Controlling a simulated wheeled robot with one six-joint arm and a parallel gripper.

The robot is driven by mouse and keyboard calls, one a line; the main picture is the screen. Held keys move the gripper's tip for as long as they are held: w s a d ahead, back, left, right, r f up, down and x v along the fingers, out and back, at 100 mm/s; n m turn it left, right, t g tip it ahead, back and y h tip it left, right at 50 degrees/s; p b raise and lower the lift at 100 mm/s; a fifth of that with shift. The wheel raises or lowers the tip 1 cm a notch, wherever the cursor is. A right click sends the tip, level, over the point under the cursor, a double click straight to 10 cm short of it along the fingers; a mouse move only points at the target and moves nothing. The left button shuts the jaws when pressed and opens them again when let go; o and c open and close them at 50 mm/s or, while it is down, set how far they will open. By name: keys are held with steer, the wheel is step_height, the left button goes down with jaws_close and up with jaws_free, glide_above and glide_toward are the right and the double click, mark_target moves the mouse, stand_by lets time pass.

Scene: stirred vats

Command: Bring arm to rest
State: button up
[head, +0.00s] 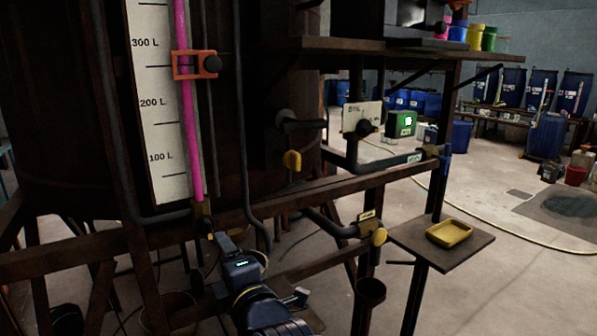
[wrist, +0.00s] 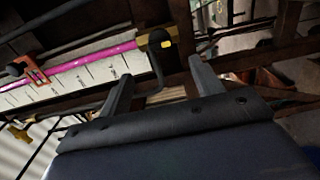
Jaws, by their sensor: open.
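My arm reaches up from the bottom middle of the head view. My gripper (head: 224,240) is at its far end, in front of the vat's lower frame and below the level gauge. In the wrist view the two fingers of my gripper (wrist: 160,84) stand wide apart with nothing between them. Beyond them are a valve with a yellow tip (wrist: 160,42) and a dark bent pipe. I cannot tell how far the fingertips are from these.
The large brown vat (head: 60,110) carries a gauge board (head: 150,100) with a magenta tube and an orange clamp (head: 196,65). Pipes and yellow-handled valves (head: 378,237) are close by. A small shelf (head: 408,238) with a yellow tray (head: 449,233) stands right. Open floor lies further right.

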mark_target(209, 231)
steer(key=p+x, duration=0.1)
steer(key=x, duration=0.9)
steer(key=shift+w+a, duration=0.15)
steer(key=shift+w, duration=0.15)
steer(key=shift+s+m, duration=0.2)
steer(key=shift+m, duration=1)
steer(key=m+p, duration=0.1)
steer(key=m, duration=0.5)
steer(key=m+p, duration=0.1)
steer(key=m, duration=0.1)
steer(key=m+p, duration=0.1)
steer(key=m, duration=0.1)
steer(key=m+p, duration=0.2)
steer(key=shift+r, duration=0.25)
steer(key=shift+f+m+p, duration=0.1)
steer(key=shift+m+p, duration=1.3)
